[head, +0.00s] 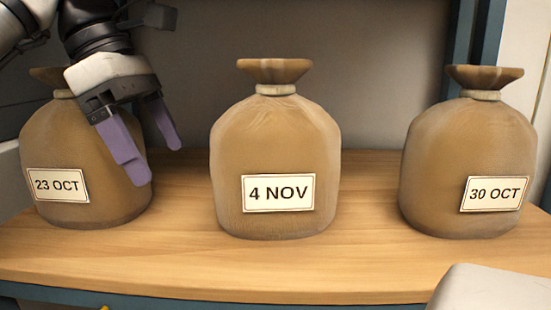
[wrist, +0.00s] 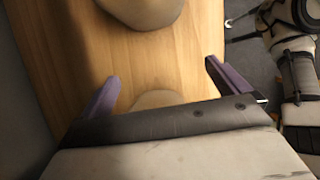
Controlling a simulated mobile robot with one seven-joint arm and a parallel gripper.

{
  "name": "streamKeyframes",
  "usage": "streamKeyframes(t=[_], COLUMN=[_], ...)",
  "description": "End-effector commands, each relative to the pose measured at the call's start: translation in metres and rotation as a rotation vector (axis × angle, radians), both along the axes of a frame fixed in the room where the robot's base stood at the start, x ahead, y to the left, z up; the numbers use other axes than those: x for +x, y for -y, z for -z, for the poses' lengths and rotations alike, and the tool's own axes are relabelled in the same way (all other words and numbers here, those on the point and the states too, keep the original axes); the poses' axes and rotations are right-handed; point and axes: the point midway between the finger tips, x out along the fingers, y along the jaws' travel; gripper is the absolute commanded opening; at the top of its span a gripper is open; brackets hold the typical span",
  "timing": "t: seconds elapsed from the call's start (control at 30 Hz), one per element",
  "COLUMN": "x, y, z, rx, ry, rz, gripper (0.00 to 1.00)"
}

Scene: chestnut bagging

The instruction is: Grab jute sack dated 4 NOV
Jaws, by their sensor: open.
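The jute sack labelled 4 NOV (head: 275,140) stands upright in the middle of the wooden shelf in the head view, tied at its neck with a flared top. My gripper (head: 152,162) is up and to its left, in front of the 23 OCT sack, apart from the 4 NOV sack. Its two purple fingers are spread with nothing between them in the head view. In the wrist view my gripper (wrist: 160,92) also shows open. A tan sack (wrist: 145,8) is cut off at the top edge there, and its label cannot be seen.
The 23 OCT sack (head: 75,150) stands at left, partly hidden by my gripper. The 30 OCT sack (head: 465,150) stands at right. Bare wooden shelf (head: 368,200) lies between the sacks and along the front edge. A grey wall stands close behind.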

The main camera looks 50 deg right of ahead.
Motion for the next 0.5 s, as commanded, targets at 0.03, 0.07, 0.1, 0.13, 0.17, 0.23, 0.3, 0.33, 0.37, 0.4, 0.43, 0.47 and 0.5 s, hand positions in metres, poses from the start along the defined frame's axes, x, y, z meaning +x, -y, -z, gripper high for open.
streamKeyframes(t=[0.03,0.07,0.1,0.13,0.17,0.23,0.3,0.33,0.37,0.4,0.43,0.47,0.5], x=[-0.003,-0.005,-0.01,-0.014,-0.018,-0.027,-0.036,-0.038,-0.041,-0.044,-0.046,-0.047,-0.049], y=[0.003,0.006,0.011,0.014,0.019,0.028,0.036,0.039,0.042,0.045,0.047,0.049,0.05], z=[0.001,0.001,0.001,0.001,0.002,0.001,0.001,0.001,0.0,0.0,0.0,0.0,0.0], rx=[-0.001,-0.001,-0.001,-0.002,-0.003,-0.002,-0.003,-0.002,-0.002,-0.002,-0.002,-0.001,-0.002], ry=[0.001,0.001,0.001,0.0,0.0,0.001,0.0,-0.001,-0.001,0.0,0.0,0.0,0.0], rz=[0.005,0.005,0.008,0.008,0.01,0.01,0.009,0.008,0.008,0.006,0.006,0.005,0.003], gripper=[1.0,1.0,1.0,1.0,1.0,1.0,1.0,1.0,1.0,1.0,1.0,1.0,1.0])
